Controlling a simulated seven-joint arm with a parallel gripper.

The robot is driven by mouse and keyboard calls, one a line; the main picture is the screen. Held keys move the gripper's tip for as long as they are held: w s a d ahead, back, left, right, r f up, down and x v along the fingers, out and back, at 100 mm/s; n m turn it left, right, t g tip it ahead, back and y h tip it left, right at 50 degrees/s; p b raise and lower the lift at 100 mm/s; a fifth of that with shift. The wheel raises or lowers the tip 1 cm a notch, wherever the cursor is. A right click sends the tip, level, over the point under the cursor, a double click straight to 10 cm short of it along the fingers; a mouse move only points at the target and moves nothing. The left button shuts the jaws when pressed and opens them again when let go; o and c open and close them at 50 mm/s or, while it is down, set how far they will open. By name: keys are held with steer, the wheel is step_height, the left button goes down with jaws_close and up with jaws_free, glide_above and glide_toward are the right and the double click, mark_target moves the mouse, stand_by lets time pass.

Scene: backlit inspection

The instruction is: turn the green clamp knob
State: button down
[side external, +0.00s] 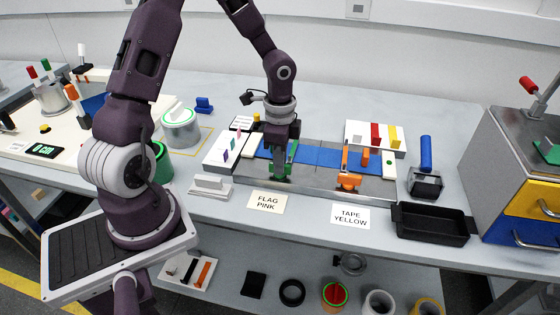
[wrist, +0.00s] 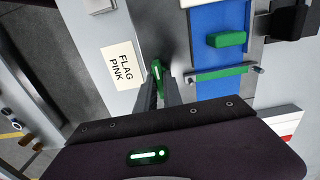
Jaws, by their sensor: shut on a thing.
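The green clamp knob (wrist: 157,70) shows between my fingertips in the wrist view, at the front edge of the work area. In the side view its lower part (side external: 279,178) shows just under the fingers. My gripper (side external: 282,165) points down and is shut on the knob; it also shows in the wrist view (wrist: 158,84). The fingers hide part of the knob. The green clamp bar (wrist: 221,73) lies across the blue strip (wrist: 209,20), beside the knob. A green block (wrist: 226,39) also sits on the strip.
An orange clamp (side external: 348,181) stands to the right. Cards reading FLAG PINK (side external: 267,202) and TAPE YELLOW (side external: 350,217) lie in front. A black tray (side external: 431,222) is at the front right.

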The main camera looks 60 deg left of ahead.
stand_by(0.6)
steer(key=c, duration=1.5)
jaws_free()
step_height(320, 180, up, 7)
steer(key=shift+r, duration=0.1)
steer(key=s+d+r+n+t, duration=0.2)
steer(key=s+d+r+n, duration=0.1)
steer(key=s+r, duration=0.2)
steer(key=s+d+r+n+t, duration=0.1)
steer(key=s+d+r+n, duration=0.2)
steer(key=s+r, duration=0.2)
steer(key=s+d+r+n+t, duration=0.2)
steer(key=s+d+r, duration=0.2)
steer(key=s, duration=0.3)
steer(key=shift+s+r+n+t, duration=0.15)
steer(key=shift+r+n+t, duration=0.15)
steer(key=shift+r+n, duration=0.15)
